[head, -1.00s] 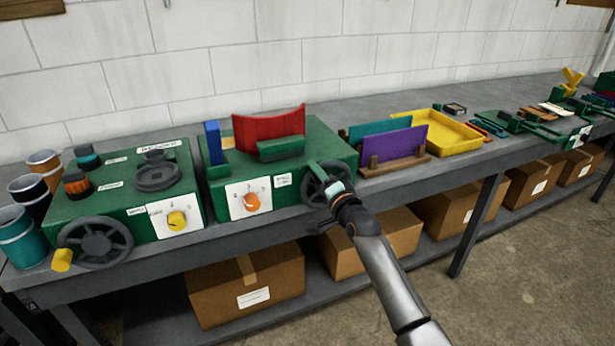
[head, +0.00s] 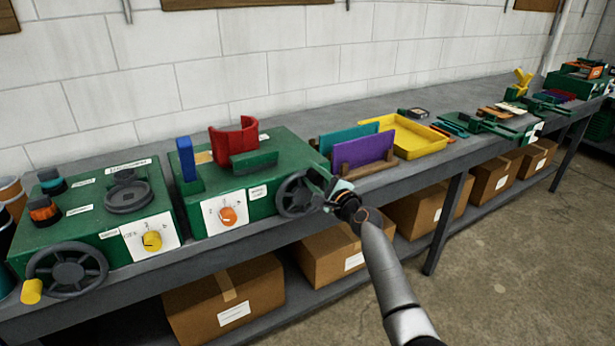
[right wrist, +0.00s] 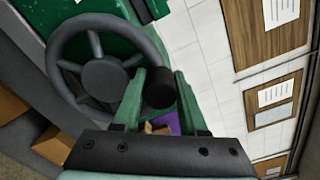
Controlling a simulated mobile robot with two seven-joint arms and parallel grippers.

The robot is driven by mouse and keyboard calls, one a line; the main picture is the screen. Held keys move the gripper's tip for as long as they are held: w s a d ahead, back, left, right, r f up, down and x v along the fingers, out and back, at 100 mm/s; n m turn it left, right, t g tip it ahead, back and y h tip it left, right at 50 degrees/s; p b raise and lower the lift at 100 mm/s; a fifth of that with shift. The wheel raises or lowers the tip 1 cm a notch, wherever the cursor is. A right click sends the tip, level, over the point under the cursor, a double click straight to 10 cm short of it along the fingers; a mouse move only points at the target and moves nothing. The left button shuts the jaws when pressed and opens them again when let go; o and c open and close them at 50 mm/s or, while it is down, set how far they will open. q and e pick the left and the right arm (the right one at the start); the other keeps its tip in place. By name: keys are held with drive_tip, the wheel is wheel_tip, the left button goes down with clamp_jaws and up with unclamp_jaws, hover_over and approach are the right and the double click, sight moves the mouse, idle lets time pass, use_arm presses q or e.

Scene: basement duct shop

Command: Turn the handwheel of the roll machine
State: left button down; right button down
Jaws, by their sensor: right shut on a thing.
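The roll machine is a green box (head: 262,160) with a red curved sheet (head: 234,141) on top and an orange knob on a white dial plate. Its dark spoked handwheel (head: 297,194) is on the right part of its front. My right gripper (head: 337,190) is at the wheel's right side. In the right wrist view the handwheel (right wrist: 100,72) fills the left half. There the right gripper (right wrist: 159,78) has its green fingers on either side of the wheel's dark handle (right wrist: 158,92), shut on it. My left gripper is not in view.
Left of it stands another green machine (head: 85,215) with its own handwheel and yellow handle. To the right are a rack with purple and teal sheets (head: 362,150) and a yellow tray (head: 410,138). Cardboard boxes (head: 225,295) sit on the shelf below. The floor at right is clear.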

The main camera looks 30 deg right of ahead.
sight(324, 183)
drive_tip(key=m, duration=0.1)
drive_tip(key=d+m, duration=0.1)
drive_tip(key=m, duration=0.1)
drive_tip(key=shift+d+f, duration=0.3)
drive_tip(key=shift+f, duration=0.1)
drive_tip(key=f+m, duration=0.1)
drive_tip(key=m, duration=0.1)
drive_tip(key=d+f+m, duration=0.1)
drive_tip(key=m, duration=0.1)
drive_tip(key=d+f+m, duration=0.1)
drive_tip(key=m, duration=0.2)
drive_tip(key=shift+w+d+f, duration=0.1)
drive_tip(key=shift+d+f, duration=0.05)
drive_tip(key=shift+f, duration=0.1)
drive_tip(key=shift+d+f+m, duration=0.15)
drive_tip(key=shift+f+m, duration=0.9)
drive_tip(key=shift+m, duration=0.65)
drive_tip(key=shift+f, duration=0.1)
drive_tip(key=c, duration=0.7)
unclamp_jaws()
drive_tip(key=shift+c, duration=0.2)
